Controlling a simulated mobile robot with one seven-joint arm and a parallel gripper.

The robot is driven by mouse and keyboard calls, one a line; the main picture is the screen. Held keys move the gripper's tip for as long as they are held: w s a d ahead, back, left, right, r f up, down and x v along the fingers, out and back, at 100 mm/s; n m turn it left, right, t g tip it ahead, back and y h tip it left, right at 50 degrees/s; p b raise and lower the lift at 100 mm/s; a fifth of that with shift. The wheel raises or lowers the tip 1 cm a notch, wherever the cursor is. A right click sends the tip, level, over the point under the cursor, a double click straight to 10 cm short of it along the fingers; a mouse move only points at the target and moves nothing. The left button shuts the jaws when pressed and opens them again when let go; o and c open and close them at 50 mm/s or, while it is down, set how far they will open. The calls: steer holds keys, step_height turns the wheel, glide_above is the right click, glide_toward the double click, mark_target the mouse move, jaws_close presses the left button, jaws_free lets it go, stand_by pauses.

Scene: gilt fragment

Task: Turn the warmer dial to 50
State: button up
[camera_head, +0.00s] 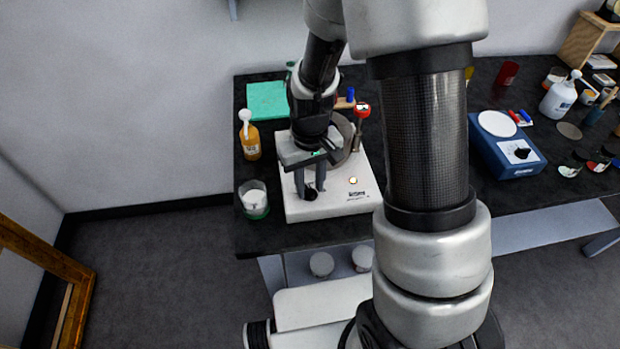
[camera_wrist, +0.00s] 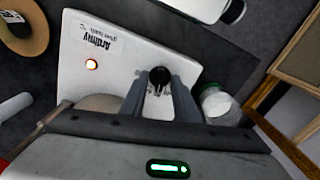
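The warmer (camera_head: 337,199) is a white box on the black table with a lit orange lamp and a printed label. It also shows in the wrist view (camera_wrist: 121,71). Its black dial (camera_head: 310,194) is at the front left of the top face, and in the wrist view the dial (camera_wrist: 160,75) lies between my fingertips. My gripper (camera_head: 311,187) points down over the dial, one finger on each side. In the wrist view my gripper (camera_wrist: 161,84) looks open, with its fingers close to the dial; I cannot tell if they touch it. The dial's setting is not readable.
A glass jar of white material (camera_head: 254,199) stands close left of the warmer, and an amber bottle (camera_head: 249,136) behind it. A blue device (camera_head: 508,150) with a white plate and its own dial stands to the right. A red-capped item (camera_head: 362,110) is behind the warmer.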

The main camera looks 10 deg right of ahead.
mark_target(310, 189)
step_height(310, 189, up, 17)
steer(key=p, duration=0.1)
steer(key=shift+r, duration=0.2)
stand_by(0.5)
